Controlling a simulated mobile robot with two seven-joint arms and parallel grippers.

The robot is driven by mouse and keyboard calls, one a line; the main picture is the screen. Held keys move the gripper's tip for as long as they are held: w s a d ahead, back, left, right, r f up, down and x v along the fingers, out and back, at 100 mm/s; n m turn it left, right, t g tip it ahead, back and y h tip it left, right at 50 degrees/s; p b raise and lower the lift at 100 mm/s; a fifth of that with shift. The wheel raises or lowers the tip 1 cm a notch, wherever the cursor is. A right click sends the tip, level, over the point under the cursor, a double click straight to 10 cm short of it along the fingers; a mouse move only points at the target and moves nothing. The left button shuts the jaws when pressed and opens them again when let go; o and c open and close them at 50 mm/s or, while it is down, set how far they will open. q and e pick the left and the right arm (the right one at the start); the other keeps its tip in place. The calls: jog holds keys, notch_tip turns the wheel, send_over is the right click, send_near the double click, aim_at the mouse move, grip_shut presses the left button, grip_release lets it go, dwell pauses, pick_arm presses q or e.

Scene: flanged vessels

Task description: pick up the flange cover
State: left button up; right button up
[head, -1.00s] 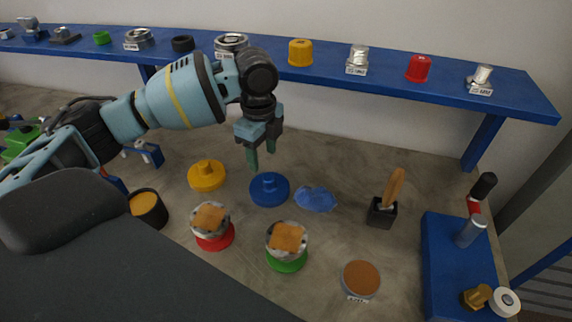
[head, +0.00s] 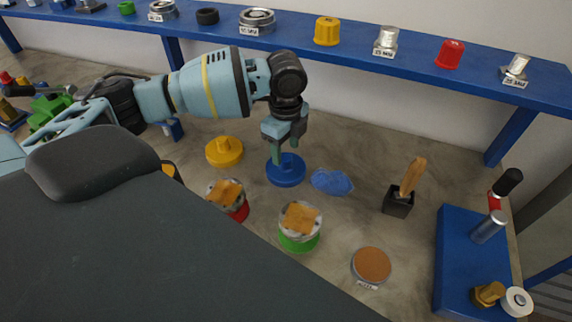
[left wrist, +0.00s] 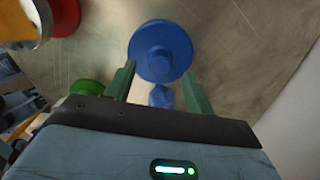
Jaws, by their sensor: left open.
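I cannot tell whether the fingers touch the knob. A similar yellow cover (head: 223,152) lies to the left. My right gripper is not in view.
A crumpled blue cloth (head: 332,181) lies just right of the blue cover. Vessels with red (head: 238,211) and green (head: 299,243) bases stand nearer. A blue shelf (head: 380,66) spans the back.

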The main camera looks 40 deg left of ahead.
pick_arm(q)
jog(key=shift+f, duration=1.15)
jog(key=c, duration=1.1)
jog(key=shift+o, duration=0.2)
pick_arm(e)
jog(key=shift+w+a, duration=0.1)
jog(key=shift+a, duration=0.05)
pick_arm(q)
jog(key=shift+r, duration=0.2)
notch_tip(320, 180, up, 20)
jog(key=p, duration=0.1)
notch_tip(320, 180, up, 8)
jog(key=p, duration=0.2)
send_over(286, 157)
jog(key=shift+f, duration=0.15)
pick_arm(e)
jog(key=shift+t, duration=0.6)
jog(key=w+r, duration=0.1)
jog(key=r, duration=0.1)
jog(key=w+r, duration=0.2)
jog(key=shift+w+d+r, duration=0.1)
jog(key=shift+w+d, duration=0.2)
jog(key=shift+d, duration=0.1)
